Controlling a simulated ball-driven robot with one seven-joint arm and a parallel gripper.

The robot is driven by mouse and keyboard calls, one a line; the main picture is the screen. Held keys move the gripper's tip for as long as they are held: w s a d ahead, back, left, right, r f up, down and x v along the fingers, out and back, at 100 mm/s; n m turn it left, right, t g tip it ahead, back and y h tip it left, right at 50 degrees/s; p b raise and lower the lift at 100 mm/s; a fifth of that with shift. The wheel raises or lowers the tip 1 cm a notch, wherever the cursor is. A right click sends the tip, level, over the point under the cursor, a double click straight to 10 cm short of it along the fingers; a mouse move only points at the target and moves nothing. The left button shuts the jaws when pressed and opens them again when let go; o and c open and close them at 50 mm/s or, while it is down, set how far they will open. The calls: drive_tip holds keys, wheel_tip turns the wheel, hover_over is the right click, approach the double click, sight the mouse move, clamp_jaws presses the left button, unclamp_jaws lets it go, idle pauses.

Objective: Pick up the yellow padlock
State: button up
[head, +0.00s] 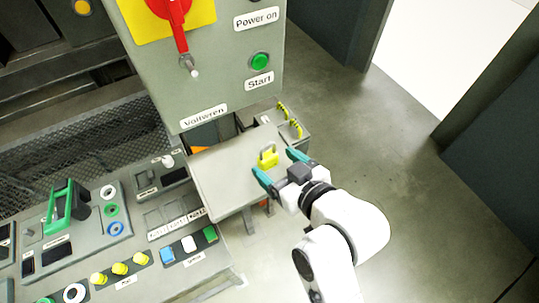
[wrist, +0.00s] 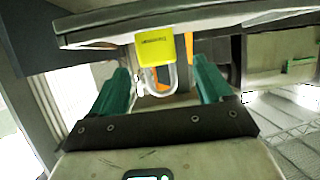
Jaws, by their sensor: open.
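The yellow padlock (head: 268,160) is on a flat grey shelf (head: 225,185) that juts out below the control cabinet. My gripper (head: 275,163) is open and empty, with its teal fingers spread at the shelf's right side, pointing at the padlock. In the wrist view the padlock (wrist: 155,47) shows its yellow body against the shelf edge (wrist: 200,18) and its metal shackle towards me. It lines up between the fingertips (wrist: 160,64) of my gripper, with a gap on each side. I cannot tell how deep it is between them.
The grey cabinet (head: 215,95) with a red rotary handle (head: 175,20) and a green start button (head: 260,61) stands above the shelf. Yellow clips (head: 295,128) sit behind the padlock. A sloped panel with buttons (head: 120,268) lies to the left. Open floor (head: 400,130) is at the right.

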sight(271, 160)
drive_tip(key=shift+p+x, duration=0.35)
drive_tip(key=shift+x, duration=1.95)
drive_tip(key=shift+d+f, duration=0.15)
drive_tip(key=shift+c, duration=0.4)
drive_tip(key=c, duration=1)
